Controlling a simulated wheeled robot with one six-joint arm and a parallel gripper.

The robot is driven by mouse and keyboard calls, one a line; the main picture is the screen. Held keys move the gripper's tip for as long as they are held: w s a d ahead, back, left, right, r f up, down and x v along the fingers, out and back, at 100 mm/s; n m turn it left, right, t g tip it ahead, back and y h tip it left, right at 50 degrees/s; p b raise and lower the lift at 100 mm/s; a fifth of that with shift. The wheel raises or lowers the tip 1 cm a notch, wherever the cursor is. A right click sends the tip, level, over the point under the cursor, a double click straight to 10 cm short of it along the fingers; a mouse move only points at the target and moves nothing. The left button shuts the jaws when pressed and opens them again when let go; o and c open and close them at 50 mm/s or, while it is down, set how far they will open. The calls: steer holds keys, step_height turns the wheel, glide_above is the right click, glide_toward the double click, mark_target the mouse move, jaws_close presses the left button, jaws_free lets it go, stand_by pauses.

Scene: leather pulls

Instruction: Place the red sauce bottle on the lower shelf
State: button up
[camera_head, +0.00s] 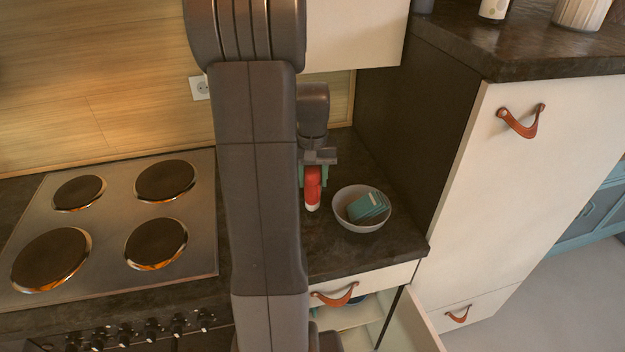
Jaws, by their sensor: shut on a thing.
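The red sauce bottle (313,187) hangs from my gripper (315,169) over the dark counter, its whitish end pointing down. My gripper is shut on it, and my arm hides its left side. I cannot tell whether the bottle touches the counter. Below the drawer, an open cabinet shows a pale shelf (340,318), partly hidden by my arm. I cannot tell whether this is the lower shelf.
A white bowl (345,221) with a teal packet (367,207) stands right of the bottle. A stove (120,215) is on the left. A drawer with a leather pull (334,298) sits above the cabinet. The open cabinet door (415,325) and a tall cabinet (535,175) are on the right.

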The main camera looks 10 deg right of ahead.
steer(key=shift+f, duration=0.7)
steer(key=shift+f, duration=0.1)
steer(key=shift+f, duration=0.15)
steer(key=o, duration=0.6)
